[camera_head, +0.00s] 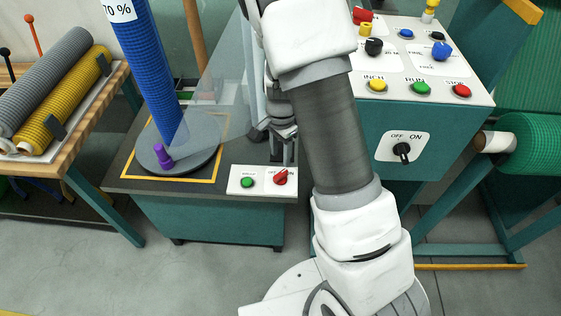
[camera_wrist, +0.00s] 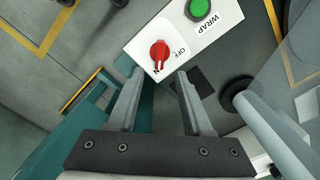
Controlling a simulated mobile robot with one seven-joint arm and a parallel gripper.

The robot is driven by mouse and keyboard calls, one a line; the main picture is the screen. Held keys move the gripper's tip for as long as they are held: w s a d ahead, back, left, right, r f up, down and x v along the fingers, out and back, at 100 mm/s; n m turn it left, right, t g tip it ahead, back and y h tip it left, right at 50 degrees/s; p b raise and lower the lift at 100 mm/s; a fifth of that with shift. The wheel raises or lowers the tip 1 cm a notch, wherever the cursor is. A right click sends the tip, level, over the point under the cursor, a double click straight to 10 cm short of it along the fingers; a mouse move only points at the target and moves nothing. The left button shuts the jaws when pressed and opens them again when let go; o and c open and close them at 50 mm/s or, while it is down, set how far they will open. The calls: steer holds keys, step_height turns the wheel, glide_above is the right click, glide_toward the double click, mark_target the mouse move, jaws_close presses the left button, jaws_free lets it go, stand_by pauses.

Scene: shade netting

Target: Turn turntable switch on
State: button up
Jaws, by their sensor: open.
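The red rotary knob (camera_head: 281,177) sits on a white panel (camera_head: 262,187) at the front right corner of the turntable base. In the head view my gripper (camera_head: 285,155) hangs just behind the knob, partly hidden by my arm. The round grey turntable (camera_head: 195,158) carries a blue net roll (camera_head: 150,60).
A green WRAP button (camera_head: 247,182) is left of the knob. A clear sheet (camera_head: 222,75) stands close left of my arm. A control console (camera_head: 440,75) with several buttons and a black OFF/ON knob (camera_head: 402,150) stands at right. A purple peg (camera_head: 162,155) is on the turntable.

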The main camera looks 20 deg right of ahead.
step_height(320, 180, up, 9)
steer(key=p, duration=0.1)
steer(key=shift+p, duration=0.4)
steer(key=s+a+r+n+t+y+p, duration=0.1)
steer(key=s+r+n+p, duration=0.25)
steer(key=r, duration=0.65)
steer(key=s+r+n+t+p, duration=0.25)
steer(key=s+r, duration=0.25)
steer(key=r, duration=0.5)
steer(key=s+r+n+t+h+p, duration=0.1)
steer(key=s+r+n+t+p, duration=0.1)
steer(key=s+r+n, duration=0.4)
steer(key=s+d+r+p, duration=0.1)
steer(key=s+r, duration=0.4)
steer(key=s, duration=0.1)
steer(key=shift+n+p, duration=0.3)
steer(key=shift+n, duration=0.1)
steer(key=shift+a+r, duration=0.1)
steer(key=shift+a, duration=0.1)
